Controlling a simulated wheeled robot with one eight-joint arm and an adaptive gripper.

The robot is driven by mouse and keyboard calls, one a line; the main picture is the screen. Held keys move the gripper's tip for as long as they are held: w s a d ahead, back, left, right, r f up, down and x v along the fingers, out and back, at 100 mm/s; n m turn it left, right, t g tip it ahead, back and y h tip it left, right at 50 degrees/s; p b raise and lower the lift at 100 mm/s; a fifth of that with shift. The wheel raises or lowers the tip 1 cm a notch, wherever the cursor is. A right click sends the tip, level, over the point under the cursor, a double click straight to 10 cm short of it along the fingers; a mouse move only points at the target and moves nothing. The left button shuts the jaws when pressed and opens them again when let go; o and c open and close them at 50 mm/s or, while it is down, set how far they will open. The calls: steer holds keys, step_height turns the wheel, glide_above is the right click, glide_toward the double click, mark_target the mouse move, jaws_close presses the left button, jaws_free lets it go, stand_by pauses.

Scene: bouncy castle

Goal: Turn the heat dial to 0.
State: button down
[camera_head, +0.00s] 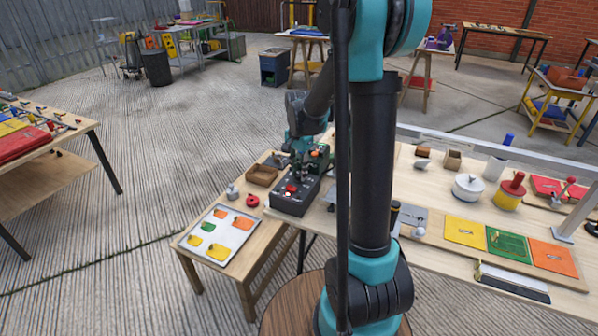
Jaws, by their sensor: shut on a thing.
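A dark control box (289,203) sits on the small wooden table left of my arm's column. A red knob or button (291,188) shows on the front part of its top. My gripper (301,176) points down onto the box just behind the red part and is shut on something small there. That is most likely the heat dial, but the gripper hides it, and its markings and setting are too small to read.
A brown tray (262,175), a red round object (252,201) and a white board with coloured pieces (217,234) lie left of the box. A long table (450,185) with pots and coloured panels stands right of my arm.

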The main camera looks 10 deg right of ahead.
mark_target(299, 174)
steer(key=n, duration=0.6)
steer(key=shift+n, duration=0.3)
steer(key=n, duration=0.5)
steer(key=shift+n, duration=0.4)
steer(key=c, duration=1.2)
jaws_free()
steer(key=shift+r, duration=0.1)
step_height(299, 174, up, 12)
steer(key=shift+f, duration=0.1)
